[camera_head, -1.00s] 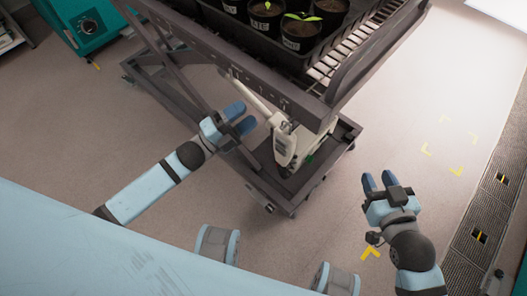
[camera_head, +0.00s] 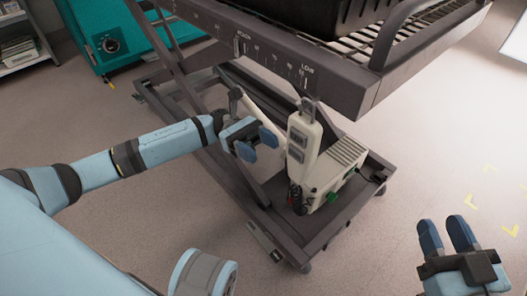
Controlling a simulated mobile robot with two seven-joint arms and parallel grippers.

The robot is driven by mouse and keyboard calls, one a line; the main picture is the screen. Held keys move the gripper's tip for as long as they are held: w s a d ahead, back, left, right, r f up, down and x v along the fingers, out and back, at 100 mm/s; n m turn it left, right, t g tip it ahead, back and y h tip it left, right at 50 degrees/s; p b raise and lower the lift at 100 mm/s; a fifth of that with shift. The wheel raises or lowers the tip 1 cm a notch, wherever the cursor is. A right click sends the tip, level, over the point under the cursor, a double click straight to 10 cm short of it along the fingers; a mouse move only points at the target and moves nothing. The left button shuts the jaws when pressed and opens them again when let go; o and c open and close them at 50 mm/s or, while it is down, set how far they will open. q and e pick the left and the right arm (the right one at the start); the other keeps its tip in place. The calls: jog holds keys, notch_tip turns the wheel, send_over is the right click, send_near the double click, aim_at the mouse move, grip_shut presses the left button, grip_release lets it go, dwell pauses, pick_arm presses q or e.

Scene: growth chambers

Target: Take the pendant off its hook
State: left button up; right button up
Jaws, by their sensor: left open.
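The pendant (camera_head: 302,143) is a cream-white hand control with dark buttons. It hangs upright by its top at a grey hook (camera_head: 308,104) under the front rail of the cart. My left gripper (camera_head: 259,144) is open just left of the pendant, its blue fingertips pointing toward it with a small gap in the picture. Nothing is between the fingers. My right gripper (camera_head: 447,235) is at the lower right, away from the cart. Its two blue fingers are apart with nothing between them. The pendant's lower end merges with dark cabling, so its cable is hard to follow.
The cart's upper frame (camera_head: 270,62) with a scale carries a black tray (camera_head: 322,18) above the pendant. A cream box (camera_head: 340,163) with a green part sits on the lower base (camera_head: 325,225) behind it. A teal cabinet (camera_head: 110,45) stands back left. Floor on the right is clear.

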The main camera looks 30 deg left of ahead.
aim_at(298, 169)
pick_arm(q)
jog(key=p+x, duration=0.4)
jog(key=x, duration=0.5)
jog(key=shift+s+d+r+p, duration=0.1)
jog(key=shift+d+r+p, duration=0.15)
jog(key=shift+p, duration=0.15)
jog(key=shift+x, duration=0.8)
jog(key=shift+d, duration=0.15)
pick_arm(e)
jog(key=s+m+g, duration=0.1)
jog(key=s+a+m, duration=0.1)
jog(key=m, duration=0.1)
jog(key=shift+s+a+g+h, duration=0.15)
jog(key=shift+a+g+h, duration=0.15)
jog(key=shift+g, duration=0.1)
pick_arm(q)
jog(key=c, duration=0.9)
jog(key=shift+c, duration=0.3)
pick_arm(e)
jog(key=shift+s+f, duration=0.2)
jog(key=shift+s, duration=0.05)
